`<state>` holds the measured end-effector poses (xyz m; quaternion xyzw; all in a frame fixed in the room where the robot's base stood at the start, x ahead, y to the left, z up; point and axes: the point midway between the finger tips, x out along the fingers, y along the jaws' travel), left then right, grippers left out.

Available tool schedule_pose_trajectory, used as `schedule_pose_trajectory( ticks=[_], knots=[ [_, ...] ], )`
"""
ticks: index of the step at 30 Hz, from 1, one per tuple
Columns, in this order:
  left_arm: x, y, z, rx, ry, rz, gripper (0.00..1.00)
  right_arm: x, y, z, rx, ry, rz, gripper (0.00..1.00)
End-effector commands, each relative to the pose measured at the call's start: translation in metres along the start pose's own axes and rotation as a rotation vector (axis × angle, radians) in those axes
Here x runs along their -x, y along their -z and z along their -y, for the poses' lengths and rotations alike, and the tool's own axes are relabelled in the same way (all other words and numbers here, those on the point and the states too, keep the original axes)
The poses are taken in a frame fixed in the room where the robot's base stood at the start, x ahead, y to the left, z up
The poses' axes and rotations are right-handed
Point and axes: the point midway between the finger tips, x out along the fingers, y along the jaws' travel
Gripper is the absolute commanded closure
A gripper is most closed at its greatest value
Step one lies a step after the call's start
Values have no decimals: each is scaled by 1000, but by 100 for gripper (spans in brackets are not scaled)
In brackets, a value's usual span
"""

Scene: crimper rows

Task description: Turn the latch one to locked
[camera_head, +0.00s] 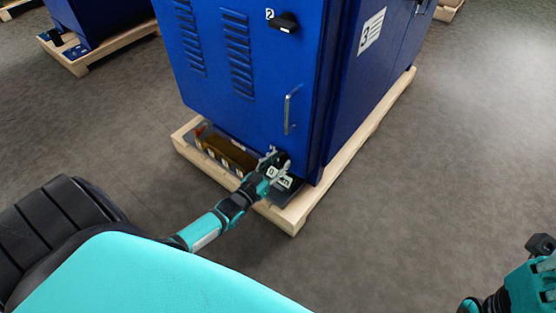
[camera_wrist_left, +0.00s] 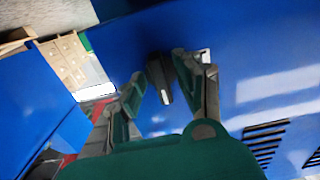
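A blue cabinet (camera_head: 215,100) carries a black latch marked 2 (camera_head: 284,22) near its top. A lower black latch (camera_wrist_left: 159,79) shows in the left wrist view on the blue door, its long handle nearly upright in that picture. My left gripper (camera_wrist_left: 158,82) is open, with one finger on each side of this latch. The right finger looks very close to it; contact cannot be told. In the head view my left gripper (camera_head: 276,165) is at the cabinet's lower front corner and hides most of the lower latch and its label.
The cabinet stands on a wooden pallet (camera_head: 294,222). A metal pull handle (camera_head: 288,112) sits above my left gripper. Another blue cabinet (camera_head: 100,18) on a pallet stands at the back left. The grey floor (camera_head: 455,140) is clear on the right. My right arm (camera_head: 530,285) shows at the lower right.

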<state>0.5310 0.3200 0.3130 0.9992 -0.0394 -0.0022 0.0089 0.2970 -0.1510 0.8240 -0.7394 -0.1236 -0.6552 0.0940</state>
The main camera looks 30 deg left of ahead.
Motion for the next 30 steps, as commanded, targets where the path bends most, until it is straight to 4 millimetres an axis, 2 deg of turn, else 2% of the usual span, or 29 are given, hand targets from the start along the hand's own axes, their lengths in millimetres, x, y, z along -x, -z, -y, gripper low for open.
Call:
schedule_pose_trajectory(
  ticks=[7,11,24,30],
  knots=[
    [0,1,0,-2,0,-2,63,1,0,0,1,1,5,100],
    [8,1,0,-2,0,-2,63,1,0,0,1,1,4,100],
    [94,0,0,-2,0,1,63,0,0,0,0,0,1,100],
    [116,0,0,-1,0,0,63,0,0,0,0,0,1,100]
  ],
)
